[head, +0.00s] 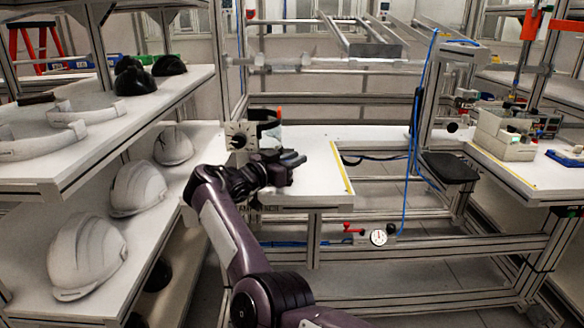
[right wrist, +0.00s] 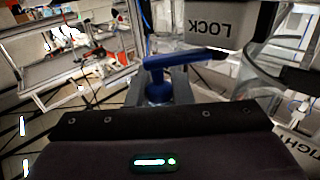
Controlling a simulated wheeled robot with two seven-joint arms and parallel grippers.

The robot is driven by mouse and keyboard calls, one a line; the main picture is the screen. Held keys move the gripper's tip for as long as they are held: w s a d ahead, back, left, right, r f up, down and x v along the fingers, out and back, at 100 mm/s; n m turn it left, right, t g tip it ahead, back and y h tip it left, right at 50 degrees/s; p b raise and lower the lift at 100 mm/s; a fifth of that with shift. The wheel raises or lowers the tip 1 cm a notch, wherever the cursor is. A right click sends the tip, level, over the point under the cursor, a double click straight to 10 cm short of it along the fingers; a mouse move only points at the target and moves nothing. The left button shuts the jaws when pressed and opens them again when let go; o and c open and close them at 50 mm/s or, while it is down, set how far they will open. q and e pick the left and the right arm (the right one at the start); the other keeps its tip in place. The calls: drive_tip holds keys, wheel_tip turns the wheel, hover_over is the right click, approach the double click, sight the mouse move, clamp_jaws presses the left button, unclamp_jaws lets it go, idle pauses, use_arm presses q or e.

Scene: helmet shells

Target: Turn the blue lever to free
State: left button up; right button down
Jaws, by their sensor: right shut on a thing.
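The blue lever (right wrist: 185,59) shows in the right wrist view, its arm pointing right toward a grey plate (right wrist: 216,30) marked LOCK, which appears upside down. The lever's round blue base sits between the grey fingers of my right gripper (right wrist: 160,88), which is shut on it. In the head view my right gripper (head: 283,163) is at the near edge of the white table, beside a pale box with a dark knob (head: 240,136). The lever cannot be made out in the head view. My left gripper is not in view.
Shelves at left hold white helmet shells (head: 88,250) and dark ones (head: 135,80). A gauge (head: 378,237) and a red valve handle (head: 348,227) sit on the frame below the table. The table's right part (head: 310,150) is clear. A blue hose (head: 418,120) hangs from the frame.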

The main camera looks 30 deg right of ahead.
drive_tip(key=shift+s+d+f, duration=0.15)
drive_tip(key=shift+d+f, duration=0.05)
drive_tip(key=shift+f, duration=0.25)
idle(0.7)
drive_tip(key=c, duration=1.3)
unclamp_jaws()
drive_tip(key=shift+d, duration=0.15)
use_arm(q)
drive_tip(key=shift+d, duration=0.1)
use_arm(e)
drive_tip(key=shift+r, duration=0.2)
drive_tip(key=shift+a+r, duration=0.1)
drive_tip(key=shift+a, duration=0.1)
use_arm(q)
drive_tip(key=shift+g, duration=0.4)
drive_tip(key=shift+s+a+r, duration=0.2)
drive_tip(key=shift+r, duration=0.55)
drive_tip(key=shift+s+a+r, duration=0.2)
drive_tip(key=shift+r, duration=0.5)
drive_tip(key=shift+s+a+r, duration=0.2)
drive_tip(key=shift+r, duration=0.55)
use_arm(e)
drive_tip(key=s+a, duration=0.1)
drive_tip(key=a, duration=0.6)
drive_tip(key=shift+s+a, duration=0.25)
drive_tip(key=shift+c, duration=0.3)
